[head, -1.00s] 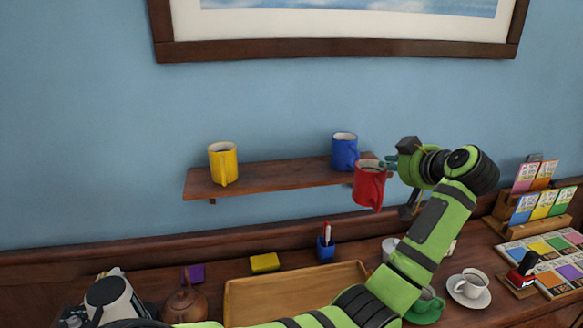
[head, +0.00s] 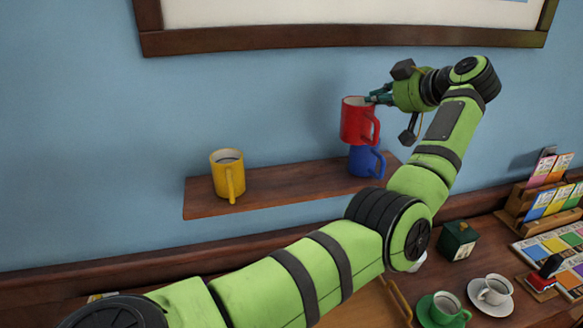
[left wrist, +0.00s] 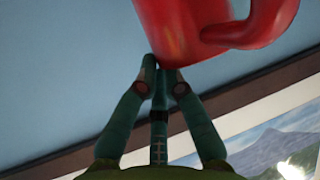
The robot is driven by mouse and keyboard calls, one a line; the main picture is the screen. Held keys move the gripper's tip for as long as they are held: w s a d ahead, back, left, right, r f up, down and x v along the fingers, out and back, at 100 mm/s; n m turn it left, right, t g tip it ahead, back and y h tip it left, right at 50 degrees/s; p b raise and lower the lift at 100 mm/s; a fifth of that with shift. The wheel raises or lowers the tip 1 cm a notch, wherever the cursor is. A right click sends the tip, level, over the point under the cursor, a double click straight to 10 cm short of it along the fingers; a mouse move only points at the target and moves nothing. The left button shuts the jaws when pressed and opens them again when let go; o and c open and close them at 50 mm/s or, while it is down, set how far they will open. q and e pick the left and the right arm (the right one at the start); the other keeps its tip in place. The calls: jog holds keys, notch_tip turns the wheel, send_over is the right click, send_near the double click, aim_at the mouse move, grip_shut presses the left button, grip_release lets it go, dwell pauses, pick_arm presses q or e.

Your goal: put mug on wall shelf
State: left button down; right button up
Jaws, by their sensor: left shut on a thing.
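A red mug (head: 356,121) is held upright by my left gripper (head: 374,97), whose fingers are shut on its right side near the rim. The mug also shows at the top of the left wrist view (left wrist: 190,30), with the fingertips (left wrist: 165,70) against it. In the head view the red mug overlaps the upper part of a blue mug (head: 364,162); I cannot tell whether they touch. The blue mug stands at the right end of the wooden wall shelf (head: 290,186). A yellow mug (head: 227,178) stands near its left end. My right gripper is not in view.
The shelf between the yellow and blue mugs is clear. A framed picture (head: 340,42) hangs above. Below are a green cup (head: 443,309), a white cup (head: 494,291), a dark green box (head: 458,241) and a card rack (head: 540,200). My left arm hides much of the desk.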

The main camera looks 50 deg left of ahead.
pick_arm(q)
jog(key=shift+s+a, duration=0.1)
jog(key=shift+a, duration=0.4)
jog(key=s, duration=0.1)
jog(key=s+a+f+p, duration=0.1)
jog(key=s+f, duration=0.1)
jog(key=shift+s+a+f, duration=0.1)
jog(key=shift+s+a, duration=0.2)
jog(key=shift+a, duration=0.05)
jog(key=s+a+f+p, duration=0.4)
jog(key=s+f+p, duration=0.1)
jog(key=f, duration=0.3)
jog(key=shift+a+f, duration=0.15)
jog(key=shift+a, duration=0.25)
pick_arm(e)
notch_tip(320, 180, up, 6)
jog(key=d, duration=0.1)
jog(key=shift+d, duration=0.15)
pick_arm(q)
jog(key=shift+s+d+f, duration=0.1)
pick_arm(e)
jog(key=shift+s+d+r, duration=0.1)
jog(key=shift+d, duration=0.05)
pick_arm(q)
jog(key=c, duration=1.4)
grip_release()
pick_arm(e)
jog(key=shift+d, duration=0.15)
pick_arm(q)
jog(key=shift+o, duration=0.2)
